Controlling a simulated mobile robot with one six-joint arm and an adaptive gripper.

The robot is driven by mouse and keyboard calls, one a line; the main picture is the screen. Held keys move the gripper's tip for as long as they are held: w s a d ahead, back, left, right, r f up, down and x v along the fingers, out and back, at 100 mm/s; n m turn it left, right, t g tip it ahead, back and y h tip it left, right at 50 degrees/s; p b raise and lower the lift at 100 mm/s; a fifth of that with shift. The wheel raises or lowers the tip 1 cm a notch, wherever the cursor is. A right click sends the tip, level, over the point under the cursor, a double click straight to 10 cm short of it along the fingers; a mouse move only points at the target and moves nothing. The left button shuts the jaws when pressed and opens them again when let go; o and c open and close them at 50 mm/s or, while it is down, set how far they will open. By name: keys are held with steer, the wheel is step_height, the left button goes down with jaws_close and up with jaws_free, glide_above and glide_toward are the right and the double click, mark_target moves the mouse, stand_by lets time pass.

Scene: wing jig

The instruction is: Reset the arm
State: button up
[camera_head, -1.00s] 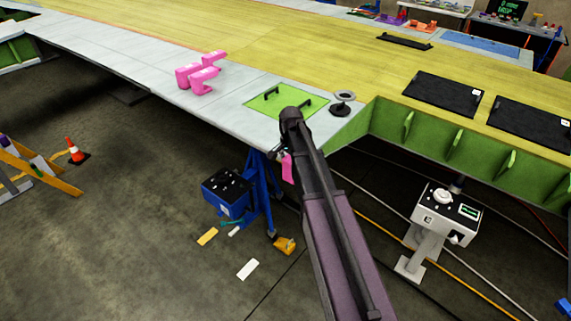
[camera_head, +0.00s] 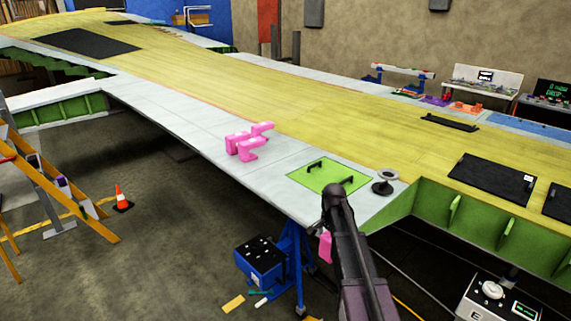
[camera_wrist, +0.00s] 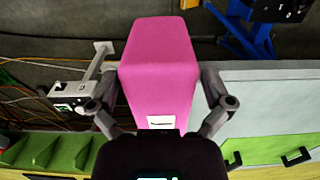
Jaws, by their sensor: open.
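My gripper (camera_wrist: 158,82) is at the end of my arm, and its two fingers stand apart on either side of a pink block (camera_wrist: 158,60) in the wrist view. I cannot tell whether they touch it. In the head view my arm reaches up from the lower right to the near edge of the wing, and part of the pink block (camera_head: 325,247) shows just left of it, below that edge. My arm hides the fingers there. More pink blocks (camera_head: 247,146) stand together on the wing's grey border.
A green panel (camera_head: 328,177) with two black handles and a dark round puck (camera_head: 383,187) lie near the wing's corner. A blue stand (camera_head: 291,262) is below the edge. A cone (camera_head: 122,197) and ladder (camera_head: 60,165) are on the left floor.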

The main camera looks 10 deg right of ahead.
steer(key=shift+w+d+r+n+p, duration=0.1)
steer(key=shift+d+r+n+p, duration=0.05)
steer(key=shift+r+n+p, duration=0.7)
steer(key=shift+d+r+p, duration=0.15)
steer(key=shift+r+p, duration=0.2)
steer(key=shift+r, duration=0.05)
steer(key=shift+s+n, duration=0.45)
steer(key=shift+s, duration=0.05)
steer(key=s+a+f+n+b, duration=0.3)
steer(key=s+n, duration=0.1)
steer(key=s, duration=0.5)
steer(key=s+a+f+n+b, duration=0.3)
steer(key=s+a+n, duration=0.1)
steer(key=s, duration=0.6)
steer(key=shift+s+f+b, duration=0.2)
steer(key=shift+f+b, duration=0.2)
steer(key=shift+a, duration=0.15)
